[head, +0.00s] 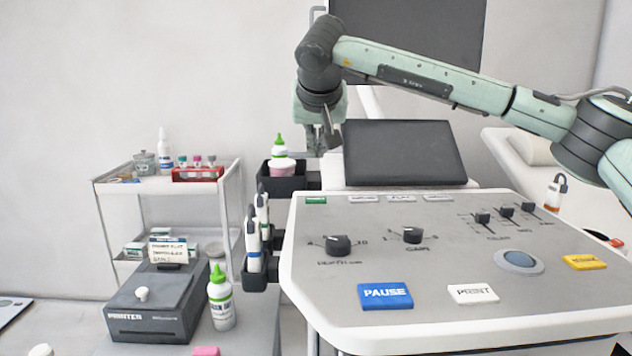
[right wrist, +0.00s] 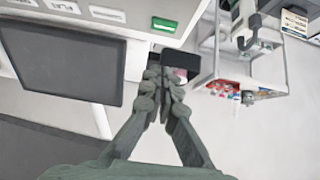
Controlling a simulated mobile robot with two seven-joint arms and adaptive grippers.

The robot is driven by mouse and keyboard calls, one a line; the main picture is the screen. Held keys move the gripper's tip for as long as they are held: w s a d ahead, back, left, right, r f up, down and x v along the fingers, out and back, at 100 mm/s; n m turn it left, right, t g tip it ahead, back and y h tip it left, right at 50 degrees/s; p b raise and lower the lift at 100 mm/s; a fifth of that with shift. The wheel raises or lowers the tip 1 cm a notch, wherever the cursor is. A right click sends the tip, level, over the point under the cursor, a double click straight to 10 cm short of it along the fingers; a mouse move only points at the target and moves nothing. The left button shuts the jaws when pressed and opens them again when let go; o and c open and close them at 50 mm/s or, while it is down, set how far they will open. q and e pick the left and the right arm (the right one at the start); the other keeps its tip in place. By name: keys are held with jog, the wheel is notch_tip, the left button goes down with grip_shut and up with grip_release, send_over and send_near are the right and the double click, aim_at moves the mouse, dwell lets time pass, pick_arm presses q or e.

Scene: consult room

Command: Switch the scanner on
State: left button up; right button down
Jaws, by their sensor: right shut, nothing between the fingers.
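The scanner's control panel (head: 370,262) fills the right of the head view, with knobs, sliders, a trackball and labelled buttons. A small green button (head: 316,200) sits at its far left corner, in a row with several white buttons. The green button also shows in the right wrist view (right wrist: 164,24). My right gripper (head: 325,150) hangs beyond the panel's far left corner, beside the dark screen (head: 405,152). Its fingers (right wrist: 165,85) are closed together and empty, apart from the green button. My left gripper is not in view.
A dark holder (head: 284,182) with a green-capped bottle (head: 280,147) is close to my right gripper. Probes (head: 253,250) hang at the panel's left edge. A printer (head: 155,308), a gel bottle (head: 220,300) and a white trolley (head: 165,188) stand left. The space above the panel's front is clear.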

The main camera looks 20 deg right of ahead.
send_near(315, 196)
jog(key=w, duration=0.1)
jog(key=w+d+p, duration=0.1)
jog(key=w, duration=0.1)
jog(key=shift+w+r, duration=0.15)
jog(key=shift+r, duration=0.05)
jog(key=f, duration=0.3)
jog(key=shift+w+f, duration=0.25)
jog(key=shift+f, duration=0.5)
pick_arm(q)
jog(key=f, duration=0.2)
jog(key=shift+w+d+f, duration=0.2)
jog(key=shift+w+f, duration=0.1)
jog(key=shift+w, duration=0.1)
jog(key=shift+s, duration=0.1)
